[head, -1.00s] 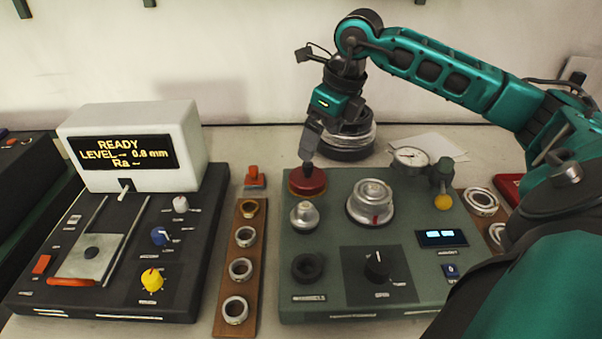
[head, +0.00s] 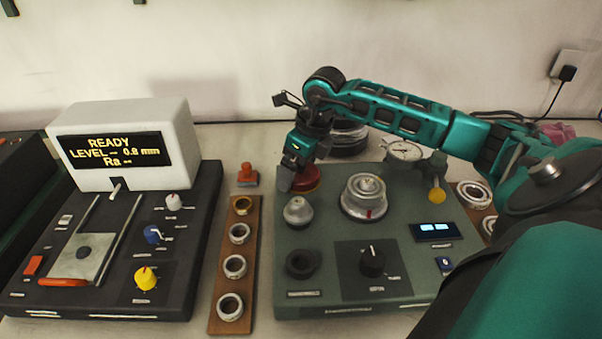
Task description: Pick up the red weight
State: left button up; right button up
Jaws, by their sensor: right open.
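The red weight (head: 309,180) is a round red disc at the back left corner of the green-grey machine panel (head: 335,215). My right gripper (head: 291,183) points down at its left side and hides part of it. The gripper is open, but its fingertips are partly hidden, and I cannot tell whether they touch the weight. My left gripper is not in view.
A silver knob (head: 298,211) and a larger silver stepped part (head: 366,197) stand near the weight. A dial gauge (head: 404,150) is at the back right. A wooden strip with several rings (head: 235,266) and a red-orange stamp (head: 247,174) lie to the left.

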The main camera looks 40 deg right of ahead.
jog(key=shift+c, duration=0.2)
jog(key=shift+r, duration=0.1)
jog(key=c, duration=1.4)
jog(key=shift+o, duration=0.2)
jog(key=shift+r, duration=0.15)
pick_arm(q)
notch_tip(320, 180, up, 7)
jog(key=p, duration=0.8)
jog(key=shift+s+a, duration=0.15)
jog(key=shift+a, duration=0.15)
pick_arm(e)
notch_tip(320, 180, up, 27)
jog(key=shift+f, duration=0.25)
